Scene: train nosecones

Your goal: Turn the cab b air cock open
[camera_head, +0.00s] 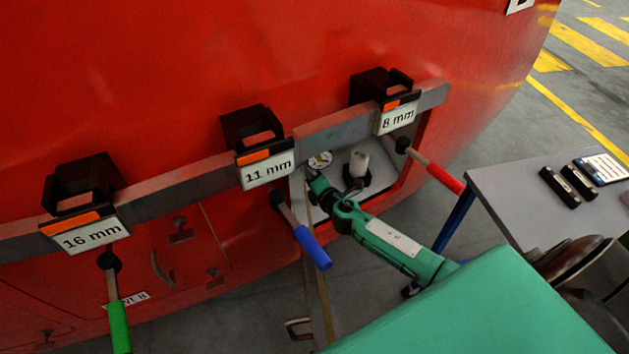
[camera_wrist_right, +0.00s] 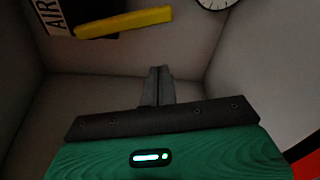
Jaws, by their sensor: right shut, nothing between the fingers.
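The open compartment (camera_head: 396,181) is a grey recess low in the red nosecone. In the right wrist view a yellow lever (camera_wrist_right: 125,22), which looks like the air cock handle, lies nearly level on the back wall. A label reading "AIR" (camera_wrist_right: 54,13), partly cut off, is left of it. I cannot make out the lever in the head view. My right gripper (camera_head: 312,178) is inside the compartment's left part. In the wrist view its fingers (camera_wrist_right: 160,70) are shut and empty, below the lever in the picture and apart from it. My left gripper is out of view.
A round gauge (camera_head: 320,160) and a white cylinder (camera_head: 359,163) are in the compartment. Tools with blue (camera_head: 313,248), red (camera_head: 445,178) and green (camera_head: 119,327) handles hang along the front rail. A grey table (camera_head: 520,195) stands at right.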

